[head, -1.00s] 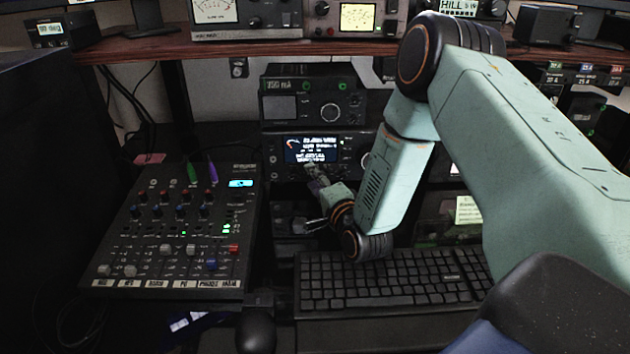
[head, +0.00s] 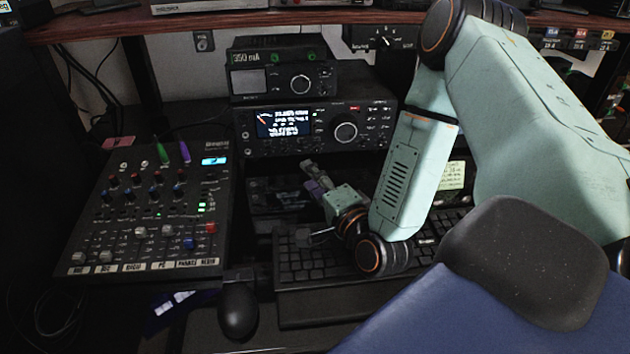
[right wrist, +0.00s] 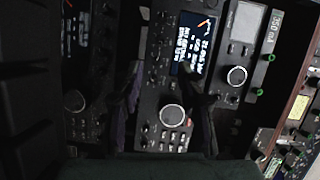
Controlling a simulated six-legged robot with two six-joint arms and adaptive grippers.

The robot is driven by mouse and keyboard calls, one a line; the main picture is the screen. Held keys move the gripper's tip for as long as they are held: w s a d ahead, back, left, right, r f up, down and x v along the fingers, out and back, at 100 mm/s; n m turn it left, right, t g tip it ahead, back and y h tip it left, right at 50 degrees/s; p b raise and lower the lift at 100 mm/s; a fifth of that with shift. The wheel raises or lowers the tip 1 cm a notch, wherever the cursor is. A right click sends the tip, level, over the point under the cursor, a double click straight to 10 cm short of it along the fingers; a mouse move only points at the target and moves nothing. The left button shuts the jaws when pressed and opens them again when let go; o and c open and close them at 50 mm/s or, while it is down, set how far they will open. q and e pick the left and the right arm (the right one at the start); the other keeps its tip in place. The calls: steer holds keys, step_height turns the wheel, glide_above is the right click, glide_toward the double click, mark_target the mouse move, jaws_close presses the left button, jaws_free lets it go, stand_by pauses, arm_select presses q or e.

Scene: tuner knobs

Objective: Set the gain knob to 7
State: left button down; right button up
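No label reading "gain" is legible, so I cannot tell which knob is the gain knob. A black radio (head: 320,146) with a lit display has a large round knob (head: 346,131) on its front; that knob also shows in the right wrist view (right wrist: 171,117). A smaller unit above it, reading 350 mA, has a ringed knob (head: 300,84). A panel at the upper right carries a pointer knob (head: 386,42) with scale marks. My right gripper (head: 309,172) is in front of and below the radio. In the right wrist view its two dark fingers stand apart, with nothing held. My left gripper is out of view.
A mixer (head: 150,210) with several small knobs and faders lies at the left. A keyboard (head: 310,262) lies under my right forearm, and a mouse (head: 238,310) is in front. A wooden shelf (head: 200,22) runs above the radios. A blue chair (head: 500,300) fills the lower right.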

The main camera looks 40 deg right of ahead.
steer(key=shift+s, duration=0.5)
